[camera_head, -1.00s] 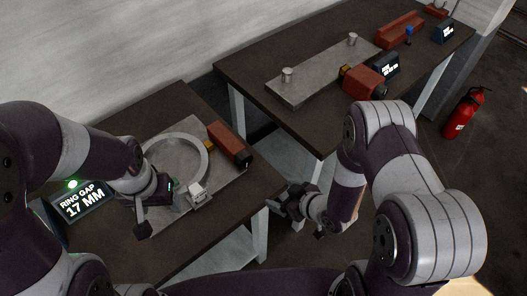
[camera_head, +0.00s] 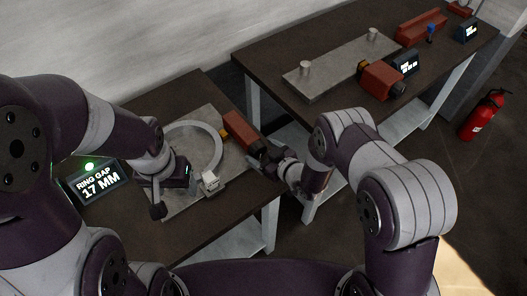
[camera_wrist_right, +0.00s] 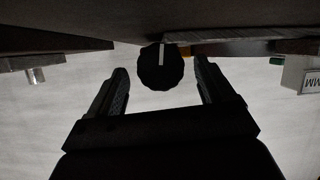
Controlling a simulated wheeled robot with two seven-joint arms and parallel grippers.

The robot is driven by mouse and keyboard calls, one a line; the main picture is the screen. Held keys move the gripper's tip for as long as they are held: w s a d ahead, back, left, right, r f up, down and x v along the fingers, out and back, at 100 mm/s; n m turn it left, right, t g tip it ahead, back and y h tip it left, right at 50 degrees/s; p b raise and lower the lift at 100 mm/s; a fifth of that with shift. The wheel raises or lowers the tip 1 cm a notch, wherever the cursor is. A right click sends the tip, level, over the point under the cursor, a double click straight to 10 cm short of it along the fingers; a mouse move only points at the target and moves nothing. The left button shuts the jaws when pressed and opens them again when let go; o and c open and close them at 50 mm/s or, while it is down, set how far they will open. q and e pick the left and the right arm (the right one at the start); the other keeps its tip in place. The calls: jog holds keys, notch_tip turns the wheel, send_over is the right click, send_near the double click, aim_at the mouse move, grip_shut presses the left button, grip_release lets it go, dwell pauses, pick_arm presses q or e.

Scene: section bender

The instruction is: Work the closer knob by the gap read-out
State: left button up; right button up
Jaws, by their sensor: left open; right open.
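The gap read-out (camera_head: 97,184) reads "RING GAP 17 MM" on the near bench, with a green lamp (camera_head: 89,166) lit on top. The grey ring (camera_head: 217,150) lies on a metal plate beside a red block (camera_head: 242,129). The black closer knob (camera_wrist_right: 160,68), with a white mark, shows in the right wrist view. My right gripper (camera_head: 273,158) is at the knob end of the red block. Its open fingers stand on either side of the knob with gaps visible. My left gripper (camera_head: 172,194) is open at the ring's left side, its fingertips partly hidden.
A second bench (camera_head: 330,110) behind carries a plate with two pegs, a red block (camera_head: 380,80) and small displays. A red fire extinguisher (camera_head: 481,115) stands on the floor at right. A small light block (camera_head: 210,181) sits at the ring's near edge.

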jog(key=shift+a, duration=0.15)
jog(key=c, duration=1.1)
jog(key=shift+o, duration=0.2)
jog(key=shift+w+f+m+b, duration=0.1)
jog(key=shift+f+m+b, duration=0.15)
jog(key=shift+b, duration=0.2)
jog(key=shift+m+g+y, duration=0.25)
jog(key=shift+g+y, duration=0.05)
jog(key=shift+r, duration=0.15)
jog(key=o, duration=1.1)
jog(key=shift+c, duration=0.2)
jog(key=shift+d+r, duration=0.1)
jog(key=shift+d, duration=0.15)
